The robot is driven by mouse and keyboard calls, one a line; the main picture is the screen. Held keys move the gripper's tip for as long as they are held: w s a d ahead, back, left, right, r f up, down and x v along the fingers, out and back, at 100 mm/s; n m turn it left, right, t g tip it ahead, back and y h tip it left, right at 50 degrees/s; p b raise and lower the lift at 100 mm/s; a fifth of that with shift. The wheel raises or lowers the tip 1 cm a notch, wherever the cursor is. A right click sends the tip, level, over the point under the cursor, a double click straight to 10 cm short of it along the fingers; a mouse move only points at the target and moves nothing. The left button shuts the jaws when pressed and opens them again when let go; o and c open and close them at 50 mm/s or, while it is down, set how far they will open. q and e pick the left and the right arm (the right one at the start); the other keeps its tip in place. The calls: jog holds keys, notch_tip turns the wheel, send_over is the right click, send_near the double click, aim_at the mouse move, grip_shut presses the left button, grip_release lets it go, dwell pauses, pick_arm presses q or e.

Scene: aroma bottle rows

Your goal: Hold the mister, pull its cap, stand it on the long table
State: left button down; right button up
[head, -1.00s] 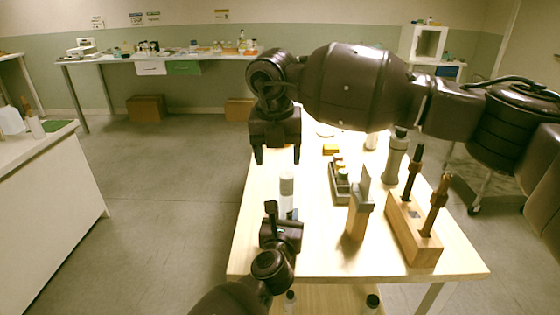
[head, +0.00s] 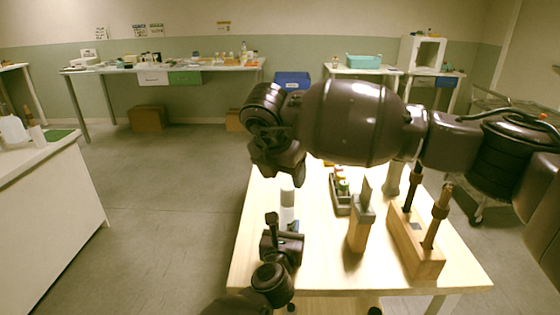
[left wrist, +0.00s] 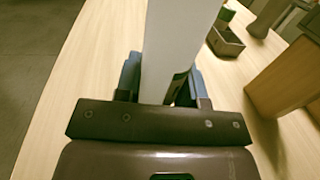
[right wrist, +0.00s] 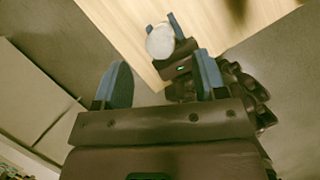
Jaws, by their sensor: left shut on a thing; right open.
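The mister (head: 287,207), a pale upright bottle, stands in my left gripper (head: 285,230) over the left part of the pale wooden table (head: 325,260). In the left wrist view the blue-padded fingers are shut on the mister's white body (left wrist: 175,45). My right gripper (head: 282,172) is open and empty, just above the mister, its fingers tilted downward. In the right wrist view the mister's round whitish top (right wrist: 160,42) shows beyond the open fingers (right wrist: 162,75), not between them. Whether its cap is a separate part is unclear.
On the wooden table, a grey tray of small bottles (head: 341,200), an upright block (head: 358,230) and a wooden rack (head: 415,245) stand right of the mister. A long table (head: 150,68) runs along the back wall. A white counter (head: 50,180) is at left, with open floor between.

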aim_at(289, 185)
jog(key=x, duration=0.7)
jog(key=shift+f, duration=0.1)
jog(key=c, duration=1.1)
jog(key=shift+r, duration=0.95)
jog(key=shift+r, duration=0.2)
jog(key=shift+r, duration=2)
pick_arm(q)
jog(key=c, duration=0.6)
grip_release()
jog(key=shift+c, duration=0.2)
